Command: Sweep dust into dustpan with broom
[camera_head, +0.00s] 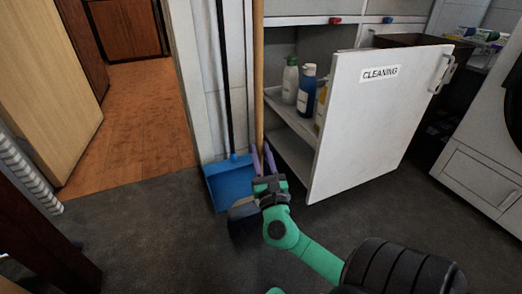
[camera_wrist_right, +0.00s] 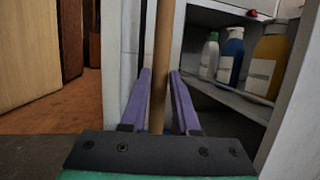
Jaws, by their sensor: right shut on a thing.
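The broom's wooden handle (camera_head: 259,70) stands nearly upright in front of the cabinet's left edge. My right gripper (camera_head: 264,160) has its purple fingers shut on the lower part of this handle. In the right wrist view the handle (camera_wrist_right: 163,40) runs up between the fingers (camera_wrist_right: 160,85). A dark broom head (camera_head: 242,211) shows just left of my gripper, low over or on the floor; contact is unclear. The blue dustpan (camera_head: 229,184) is on the floor beside the broom, its long dark handle (camera_head: 225,80) rising along the wall. I can make out no dust. My left gripper is out of view.
An open white cabinet door (camera_head: 375,115) labelled CLEANING stands right of my gripper. Bottles (camera_head: 306,88) sit on the shelf behind it. A white appliance (camera_head: 485,165) is at the far right. A doorway with wooden floor (camera_head: 135,105) is at left.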

